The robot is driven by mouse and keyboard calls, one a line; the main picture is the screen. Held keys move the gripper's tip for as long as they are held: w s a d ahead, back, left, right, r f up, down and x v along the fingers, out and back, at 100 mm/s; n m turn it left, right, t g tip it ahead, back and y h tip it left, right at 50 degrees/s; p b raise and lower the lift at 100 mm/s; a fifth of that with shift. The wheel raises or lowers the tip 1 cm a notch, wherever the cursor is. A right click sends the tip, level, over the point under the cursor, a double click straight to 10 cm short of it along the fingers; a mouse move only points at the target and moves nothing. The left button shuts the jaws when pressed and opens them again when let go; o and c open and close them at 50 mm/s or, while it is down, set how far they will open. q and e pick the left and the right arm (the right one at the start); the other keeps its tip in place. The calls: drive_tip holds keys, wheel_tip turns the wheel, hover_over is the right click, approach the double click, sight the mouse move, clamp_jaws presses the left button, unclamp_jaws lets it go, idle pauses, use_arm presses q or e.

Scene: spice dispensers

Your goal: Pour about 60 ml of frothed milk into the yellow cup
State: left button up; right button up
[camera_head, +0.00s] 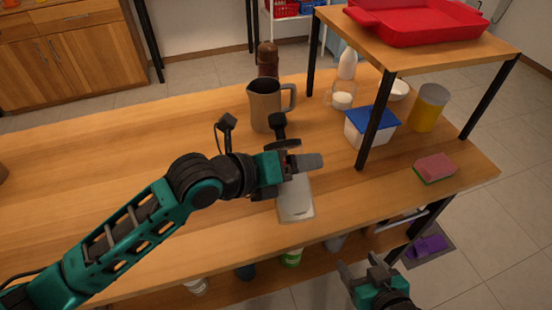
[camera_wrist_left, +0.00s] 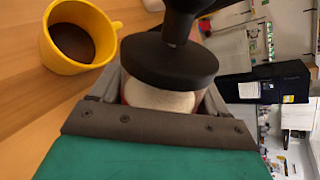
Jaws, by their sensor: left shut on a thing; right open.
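In the left wrist view the yellow cup (camera_wrist_left: 52,42) holds dark liquid and stands on the wood, just left of my left gripper. I cannot find it in the head view; my left arm may hide it. My left gripper (camera_head: 310,162) is shut on a pale, rounded thing (camera_wrist_left: 160,98). A black disc with a stem (camera_wrist_left: 168,64) covers part of it in the left wrist view, so I cannot tell what it is. A brown pitcher (camera_head: 263,110) with a handle stands upright behind that gripper. My right gripper (camera_head: 365,275) is open and empty, in front of the table.
A pale flat board or tray (camera_head: 296,208) lies below my left gripper. A shelf (camera_head: 440,54) with a red dish stands at the right. A blue-lidded tub (camera_head: 370,128), yellow can (camera_head: 428,108) and sponge (camera_head: 435,168) are nearby. The table's left side is mostly clear.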

use_arm(q)
drive_tip(key=shift+w+r+n+g+p, duration=0.1)
drive_tip(key=shift+r+n+g+p, duration=0.4)
drive_tip(key=shift+p, duration=0.35)
idle(1.7)
drive_tip(key=shift+w+f+n+g+p, duration=0.15)
drive_tip(key=shift+f+n+g+p, duration=0.15)
drive_tip(key=shift+f+n+g, duration=0.25)
idle(3.0)
drive_tip(key=shift+s+m+t+b, duration=0.25)
drive_tip(key=shift+m+t+b, duration=0.7)
drive_tip(key=shift+b, duration=0.25)
drive_tip(key=shift+r, duration=0.15)
